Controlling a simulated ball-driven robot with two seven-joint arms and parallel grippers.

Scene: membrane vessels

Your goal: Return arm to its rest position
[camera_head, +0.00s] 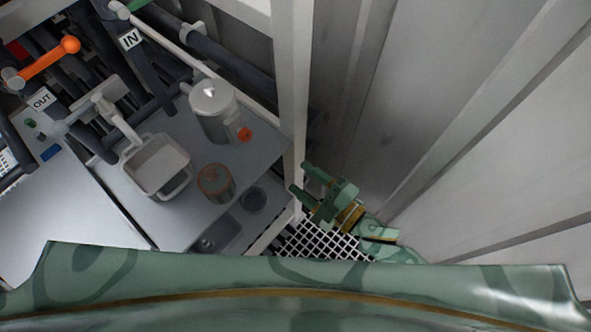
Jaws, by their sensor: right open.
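My right gripper (303,178) is green and shows right of the picture's middle, beside the white upright post of the rack. Its two fingers point up and left and stand apart, with nothing between them. It is to the right of the grey shelf (222,172) and clear of the things on it. My right arm runs from the gripper down and right, behind my green body at the bottom of the picture. My left gripper is not in view.
The shelf holds a metal pot (214,110), a pale square container (158,167) and a brownish jar (214,183). An orange-handled valve (50,58) and dark pipes are at upper left. A white post (292,90) stands close to the gripper. Pale wall panels (480,110) fill the right.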

